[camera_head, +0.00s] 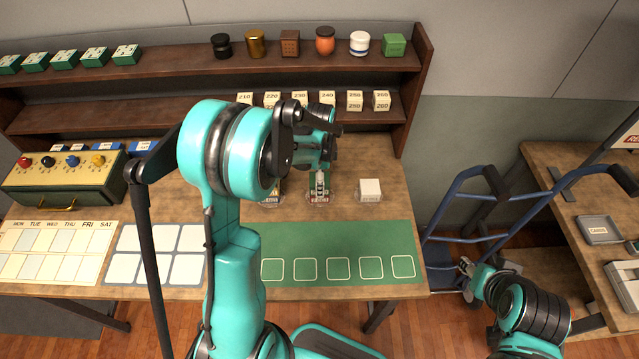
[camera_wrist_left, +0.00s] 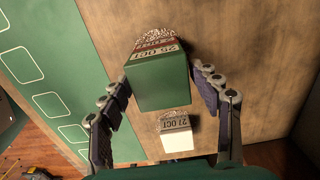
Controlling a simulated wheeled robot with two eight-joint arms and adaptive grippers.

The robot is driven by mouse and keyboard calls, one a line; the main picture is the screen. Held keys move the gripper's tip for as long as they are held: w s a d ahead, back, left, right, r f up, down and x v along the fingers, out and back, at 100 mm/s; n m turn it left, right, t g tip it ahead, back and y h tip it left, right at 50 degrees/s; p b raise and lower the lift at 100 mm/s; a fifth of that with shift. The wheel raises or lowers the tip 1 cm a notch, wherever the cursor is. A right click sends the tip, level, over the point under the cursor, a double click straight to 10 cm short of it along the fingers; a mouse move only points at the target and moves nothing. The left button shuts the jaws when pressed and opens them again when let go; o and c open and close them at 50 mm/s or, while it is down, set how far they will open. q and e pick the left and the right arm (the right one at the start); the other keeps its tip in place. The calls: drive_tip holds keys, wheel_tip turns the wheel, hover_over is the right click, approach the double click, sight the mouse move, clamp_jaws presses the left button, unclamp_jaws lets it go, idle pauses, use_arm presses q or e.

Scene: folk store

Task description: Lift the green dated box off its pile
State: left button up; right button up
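The green dated box (camera_wrist_left: 163,85) tops a pile in the left wrist view, with a dated label reading 25 OCT and a speckled item below it. My left gripper (camera_wrist_left: 164,88) is open, its two fingers on either side of the box with little gap. In the head view the green box (camera_head: 318,187) shows partly under my left wrist on the wooden table. My right gripper (camera_head: 468,268) is low at the right by a blue trolley, too small to tell open or shut.
A white dated box (camera_wrist_left: 177,141), labelled 27 OCT, stands beside the pile; it also shows in the head view (camera_head: 370,185). A green mat (camera_head: 345,240) with white squares lies in front. A dark shelf (camera_head: 190,65) with numbered blocks and jars stands behind.

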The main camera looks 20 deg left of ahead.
use_arm(q)
drive_tip(key=c, duration=0.7)
